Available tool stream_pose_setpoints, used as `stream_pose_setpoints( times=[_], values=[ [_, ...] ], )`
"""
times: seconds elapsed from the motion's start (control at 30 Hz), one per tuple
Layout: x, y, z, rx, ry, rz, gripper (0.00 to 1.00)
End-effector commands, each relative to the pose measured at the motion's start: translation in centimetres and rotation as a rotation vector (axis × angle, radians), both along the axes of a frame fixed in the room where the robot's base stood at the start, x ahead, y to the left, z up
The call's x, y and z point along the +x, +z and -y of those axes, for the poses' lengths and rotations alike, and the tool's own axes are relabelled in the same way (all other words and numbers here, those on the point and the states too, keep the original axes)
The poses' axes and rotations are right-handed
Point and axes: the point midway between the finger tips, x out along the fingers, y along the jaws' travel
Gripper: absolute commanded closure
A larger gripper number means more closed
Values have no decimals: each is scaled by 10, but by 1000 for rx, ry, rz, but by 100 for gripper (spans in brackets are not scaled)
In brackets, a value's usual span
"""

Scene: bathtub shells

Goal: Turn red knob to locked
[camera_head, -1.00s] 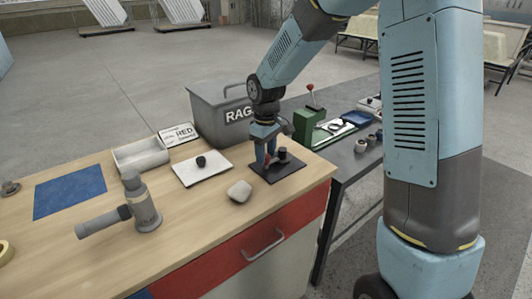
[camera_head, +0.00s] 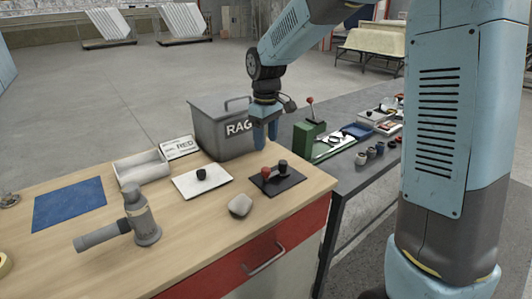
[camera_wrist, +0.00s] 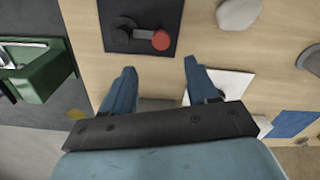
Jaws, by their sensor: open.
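The red knob (camera_head: 266,173) stands on a black plate (camera_head: 290,184) near the right end of the wooden bench, beside a taller black post (camera_head: 283,166). In the wrist view the red knob (camera_wrist: 161,40) has a round red top joined to a dark bar that reaches towards the post (camera_wrist: 122,29). My gripper (camera_head: 265,148) is above and behind the plate, pointing down, apart from the knob. In the wrist view my gripper (camera_wrist: 160,68) is open and empty, with the knob just beyond its fingertips. No lock marking is readable.
A grey RAG bin (camera_head: 215,130) stands close behind my gripper. A white plate with a black knob (camera_head: 202,174) and a pale stone-like lump (camera_head: 240,205) lie nearby. A card reading RED (camera_head: 181,147), a white tray (camera_head: 142,168) and a grey pipe fitting (camera_head: 143,215) are further left.

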Motion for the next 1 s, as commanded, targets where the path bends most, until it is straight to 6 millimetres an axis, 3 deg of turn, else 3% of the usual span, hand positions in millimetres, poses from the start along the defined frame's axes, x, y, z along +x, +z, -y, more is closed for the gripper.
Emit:
stream_pose_setpoints(
  times=[0.1,0.3,0.73,0.87,1.0],
  values=[
    [0,19,0,1,-1,2,42],
    [0,34,0,1,-1,0,42],
    [-1,38,1,0,-5,3,42],
    [-10,48,12,-1,-40,25,42],
    [-32,67,36,-1,-122,75,42]
  ],
)
